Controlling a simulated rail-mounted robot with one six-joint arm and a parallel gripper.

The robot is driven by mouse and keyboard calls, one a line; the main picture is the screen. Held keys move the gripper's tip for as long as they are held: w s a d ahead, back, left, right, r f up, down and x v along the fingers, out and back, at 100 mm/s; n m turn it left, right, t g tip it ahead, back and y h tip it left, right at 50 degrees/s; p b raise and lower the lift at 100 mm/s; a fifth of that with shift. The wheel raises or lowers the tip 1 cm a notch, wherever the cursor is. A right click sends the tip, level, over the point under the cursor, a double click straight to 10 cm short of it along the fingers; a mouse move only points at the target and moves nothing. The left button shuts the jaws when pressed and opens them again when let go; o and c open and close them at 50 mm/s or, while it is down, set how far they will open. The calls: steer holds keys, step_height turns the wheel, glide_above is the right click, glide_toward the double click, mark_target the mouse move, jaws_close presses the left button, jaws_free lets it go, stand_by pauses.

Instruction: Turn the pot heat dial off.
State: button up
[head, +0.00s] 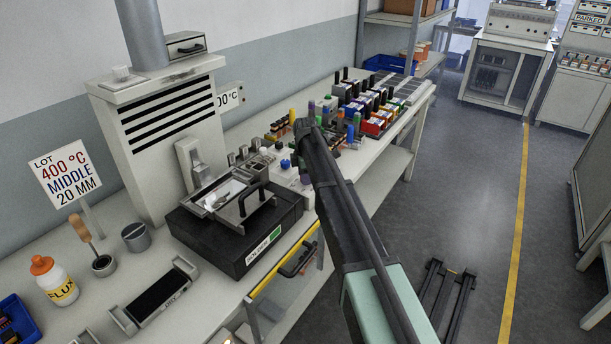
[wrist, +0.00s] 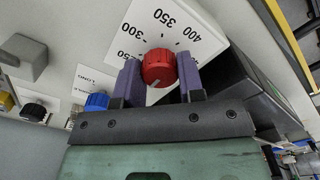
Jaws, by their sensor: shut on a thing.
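The red pot heat dial (wrist: 158,67) shows in the wrist view on a white scale plate (wrist: 205,40) marked 250, 300, 350 and 400. Its pale pointer line slants toward the lower left of the picture. My gripper (wrist: 160,80) has its two purple-padded fingers on either side of the dial and is shut on it. In the head view my gripper (head: 305,145) is at the right end of the black pot unit, and the dial is hidden behind it. The black pot unit (head: 240,243) stands on the bench.
A blue knob (wrist: 96,101) and a black knob (wrist: 34,111) sit left of the dial in the wrist view. Connector racks (head: 375,115) stand behind my gripper. A yellow-edged drawer (head: 283,265) is below the bench front. A sign (head: 66,172) reads LOT 400 °C MIDDLE 20 MM.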

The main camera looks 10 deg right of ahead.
steer(key=o, duration=0.9)
steer(key=shift+r, duration=0.1)
step_height(320, 180, up, 11)
steer(key=p, duration=1.1)
steer(key=shift+f, duration=0.2)
steer(key=s+m, duration=0.6)
steer(key=s, duration=0.6)
steer(key=s+m, duration=0.6)
steer(key=s, duration=0.7)
steer(key=s+m, duration=0.6)
steer(key=s, duration=0.7)
